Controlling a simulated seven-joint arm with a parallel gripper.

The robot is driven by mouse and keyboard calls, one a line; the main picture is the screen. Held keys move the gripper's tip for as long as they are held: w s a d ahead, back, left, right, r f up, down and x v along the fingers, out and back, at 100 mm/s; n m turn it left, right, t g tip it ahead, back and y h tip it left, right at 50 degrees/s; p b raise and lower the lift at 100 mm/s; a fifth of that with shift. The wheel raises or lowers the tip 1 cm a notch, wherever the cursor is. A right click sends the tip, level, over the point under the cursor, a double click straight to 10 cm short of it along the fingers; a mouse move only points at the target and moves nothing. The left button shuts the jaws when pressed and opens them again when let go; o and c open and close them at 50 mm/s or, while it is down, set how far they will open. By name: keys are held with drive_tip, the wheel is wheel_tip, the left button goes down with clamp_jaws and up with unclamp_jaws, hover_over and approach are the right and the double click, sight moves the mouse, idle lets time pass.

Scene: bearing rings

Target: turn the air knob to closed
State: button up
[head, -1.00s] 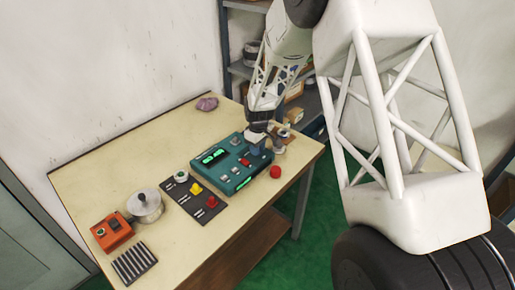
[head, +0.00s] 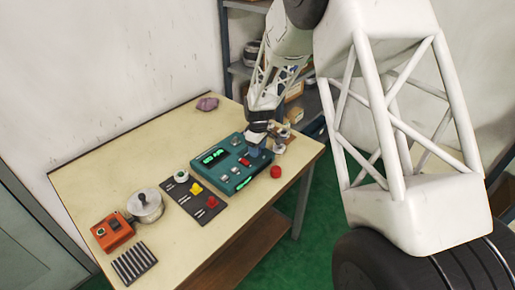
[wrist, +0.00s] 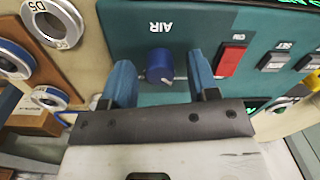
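The air knob (wrist: 160,66) is a dark blue round knob on the teal panel (wrist: 130,30), beside the upside-down "AIR" label in the wrist view. A small white mark shows at its near edge. My gripper (wrist: 161,72) is open, with one blue finger on each side of the knob. A small gap shows between the knob and each finger, so neither seems to touch it. In the head view my gripper (head: 257,150) is over the right part of the teal panel (head: 232,183) and hides the knob.
A red switch (wrist: 232,58) marked "ON" and grey buttons lie right of the knob in the wrist view. Bearing rings (wrist: 52,22) lie at the left. In the head view a red ball-like thing (head: 275,172) is near the panel. The table's (head: 110,160) back left is mostly clear.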

drive_tip(key=shift+w+r, duration=0.15)
drive_tip(key=shift+r, duration=3.75)
drive_tip(key=shift+d, duration=0.1)
drive_tip(key=shift+s+d+r, duration=0.1)
drive_tip(key=shift+s+r, duration=0.2)
drive_tip(key=shift+r, duration=0.05)
drive_tip(key=s+d+r+m+t, duration=0.1)
drive_tip(key=s+d+r+m, duration=0.25)
drive_tip(key=s+r, duration=0.6)
drive_tip(key=s+d+r+m+t, duration=0.1)
drive_tip(key=s+d+r+m, duration=0.1)
drive_tip(key=s+d+r, duration=0.55)
drive_tip(key=s+r+m, duration=0.1)
drive_tip(key=s+m, duration=0.2)
drive_tip(key=s, duration=1.1)
drive_tip(key=s+d+r+m+t, duration=0.1)
drive_tip(key=s+r+m, duration=0.1)
drive_tip(key=s, duration=1.2)
drive_tip(key=shift+s+d+r+m, duration=0.15)
drive_tip(key=shift+s+d+m, duration=0.15)
drive_tip(key=shift+m, duration=0.25)
